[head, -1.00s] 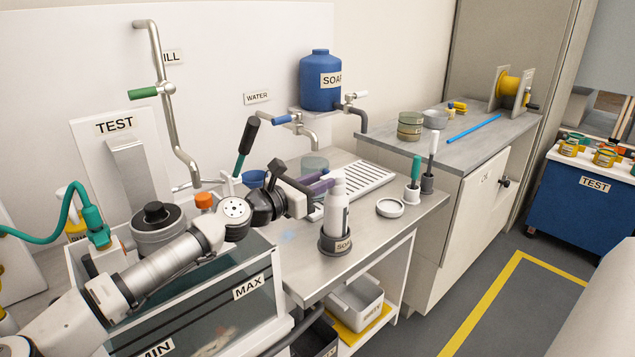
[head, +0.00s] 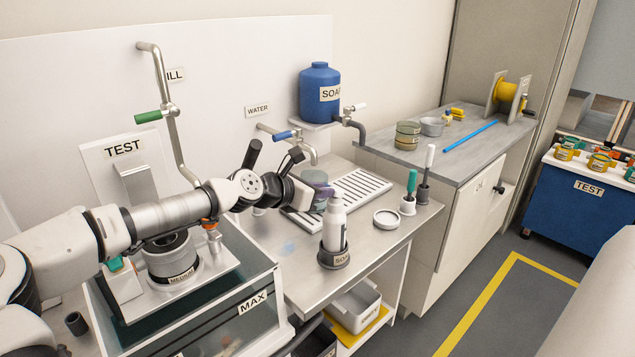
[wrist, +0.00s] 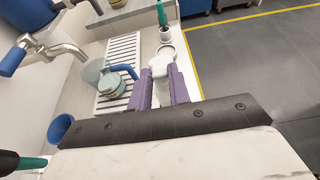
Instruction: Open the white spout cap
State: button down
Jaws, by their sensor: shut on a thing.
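The white soap bottle (head: 334,226) stands upright in a dark round holder (head: 335,258) on the steel counter. Its white spout cap (wrist: 160,66) is at the top of the bottle and lies between my purple fingers in the wrist view. My gripper (wrist: 160,82) is shut on the cap, one finger on each side. I cannot tell whether the cap is lifted at all.
A slotted white drain rack (head: 362,188) lies behind the bottle. A white ring dish (head: 387,219) and two brushes in holders (head: 408,196) stand to the right. A glass tank (head: 205,310) is at the left. The counter front beside the bottle is clear.

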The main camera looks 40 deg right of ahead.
aim_at(337, 189)
jog(key=d+r+y+p, duration=0.1)
jog(key=y+p, duration=0.1)
jog(key=d+r+y+p, duration=0.1)
jog(key=r+y+p, duration=0.1)
jog(key=shift+d+r+y, duration=0.15)
jog(key=shift+d+y, duration=0.05)
jog(key=shift+y, duration=0.1)
jog(key=d+y+p, duration=0.1)
jog(key=r+y+p, duration=0.1)
jog(key=p, duration=0.1)
jog(key=shift+w+d+g+y, duration=0.1)
jog(key=shift+d+g+y, duration=0.2)
jog(key=shift+d+y, duration=0.1)
jog(key=shift+d+r+y+p, duration=0.15)
jog(key=shift+d+y+p, duration=0.45)
jog(key=shift+y+p, duration=0.4)
jog(key=shift+w+d+f+g+y+p, duration=0.15)
jog(key=shift+d+y+p, duration=0.3)
jog(key=shift+d+y, duration=0.45)
jog(key=shift+d+f+g+y+p, duration=0.15)
jog(key=shift+d+y+p, duration=0.3)
jog(key=shift+y, duration=0.75)
jog(key=shift+d+y, duration=0.15)
jog(key=shift+y, duration=0.15)
jog(key=c, duration=1.3)
grip_release()
jog(key=shift+w, duration=0.1)
jog(key=shift+r, duration=0.2)
